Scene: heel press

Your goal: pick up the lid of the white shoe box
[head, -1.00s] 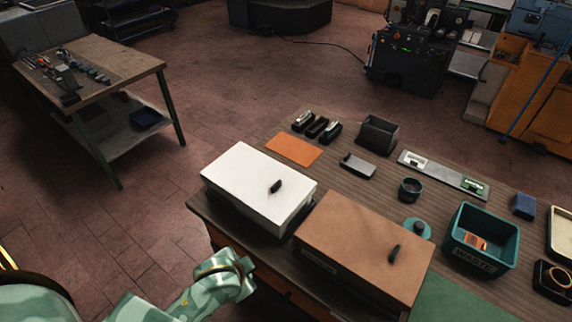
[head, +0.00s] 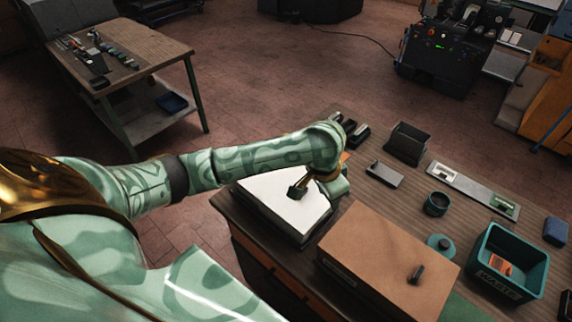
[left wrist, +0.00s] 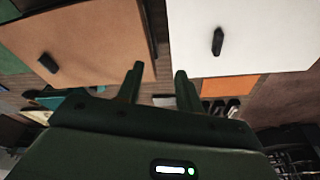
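The white shoe box lid (head: 275,208) is on its box at the near left of the bench, partly covered by my left arm. Its dark handle (left wrist: 217,42) shows in the left wrist view, upper right; in the head view it is beside my wrist and hard to separate from it. My left gripper (left wrist: 159,84) is open and empty, fingers apart, with the lid to the right of the fingers and the brown box to their left. My right gripper is not in view.
A brown box (head: 380,245) with a dark handle stands close beside the white one. A separate table (head: 130,60) stands at back left.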

